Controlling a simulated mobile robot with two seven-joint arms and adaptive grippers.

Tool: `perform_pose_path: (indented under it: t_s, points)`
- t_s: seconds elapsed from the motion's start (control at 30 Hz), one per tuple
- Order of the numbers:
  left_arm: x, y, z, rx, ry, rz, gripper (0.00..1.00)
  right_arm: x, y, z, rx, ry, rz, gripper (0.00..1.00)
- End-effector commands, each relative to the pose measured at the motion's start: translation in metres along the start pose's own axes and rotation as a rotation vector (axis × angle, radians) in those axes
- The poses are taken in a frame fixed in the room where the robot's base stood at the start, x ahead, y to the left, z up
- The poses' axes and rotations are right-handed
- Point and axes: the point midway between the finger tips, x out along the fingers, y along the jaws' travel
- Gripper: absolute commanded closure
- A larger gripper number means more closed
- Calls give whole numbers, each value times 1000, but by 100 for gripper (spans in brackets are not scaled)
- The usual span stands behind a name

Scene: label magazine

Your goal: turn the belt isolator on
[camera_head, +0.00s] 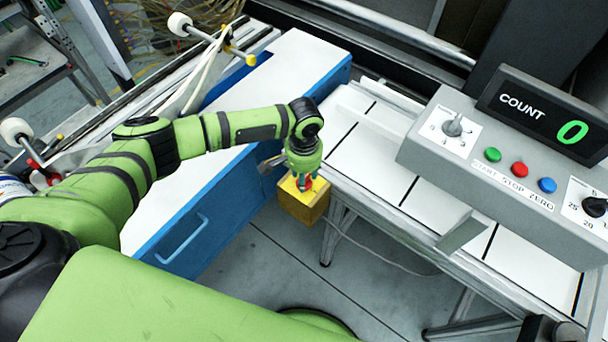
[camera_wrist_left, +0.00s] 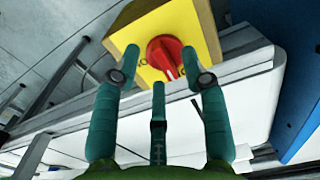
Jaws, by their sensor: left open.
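The belt isolator is a yellow box (camera_head: 292,205) with a red rotary knob (camera_wrist_left: 171,59) on its face, mounted beside the conveyor frame. In the left wrist view a pale mark shows on the knob, but its on or off setting cannot be read. My left gripper (camera_head: 305,183) is over the box in the head view. In the left wrist view its teal fingers (camera_wrist_left: 162,70) are spread, with two tips on either side of the knob and the third below it. Whether they touch the knob cannot be told.
A grey control panel (camera_head: 470,170) with a dial, coloured buttons and a COUNT display (camera_head: 545,115) reading 0 stands over the white conveyor (camera_head: 365,150) at right. A blue and white cabinet (camera_head: 190,235) is close on the left of the isolator. Open floor lies below.

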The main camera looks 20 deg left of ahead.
Motion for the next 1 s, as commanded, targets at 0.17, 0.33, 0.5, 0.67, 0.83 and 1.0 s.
perform_pose_path:
  t_s: [0.17, 0.33, 0.5, 0.67, 0.83, 1.0]
  points:
    - [10, 0, 0, 1, 1, 0, 56, -2, 0, -1, 1, 1, 1, 60]
    - [11, 0, 0, 1, 1, 0, 56, -1, 0, -1, 1, 1, 1, 60]
    - [11, 0, 0, 1, 1, 0, 100, -1, 1, -1, 2, 1, 1, 60]
    - [11, 0, 0, 1, 1, 0, 100, -1, 1, -1, 3, 2, 1, 60]
    - [11, 0, 0, 10, 1, 0, 100, -2, 0, -1, 3, 2, 1, 60]
    - [11, 0, 0, 59, 1, 1, 100, -4, 0, -2, 3, 2, 0, 60]
